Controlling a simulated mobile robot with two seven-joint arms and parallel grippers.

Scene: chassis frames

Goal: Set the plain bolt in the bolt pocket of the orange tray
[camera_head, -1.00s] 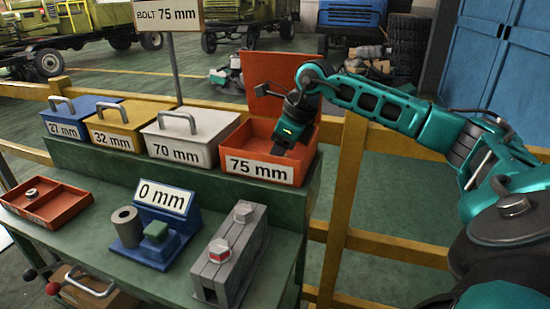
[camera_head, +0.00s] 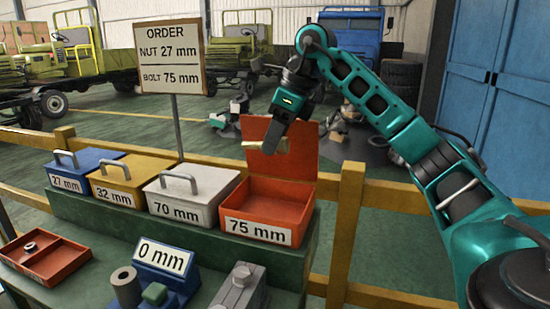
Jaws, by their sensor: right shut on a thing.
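My right gripper (camera_head: 274,138) is raised above the open 75 mm box, in front of its upright lid. It is shut on a pale brass-coloured bolt (camera_head: 252,145), which lies roughly level and sticks out to the left of the fingers. The fingers hide part of the bolt. The orange tray (camera_head: 62,276) sits at the lower left of the bench, well away from the gripper. A divider splits it, and a nut (camera_head: 30,247) lies in its left compartment. The right compartment looks empty. My left gripper is not in view.
The orange 75 mm box (camera_head: 288,209) stands open beside lidded 70 mm (camera_head: 187,200), 32 mm (camera_head: 120,184) and 27 mm (camera_head: 82,170) boxes. A blue gauge reading 0 mm (camera_head: 165,255) and a grey block (camera_head: 240,288) stand on the lower bench. An order sign (camera_head: 172,58) rises behind.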

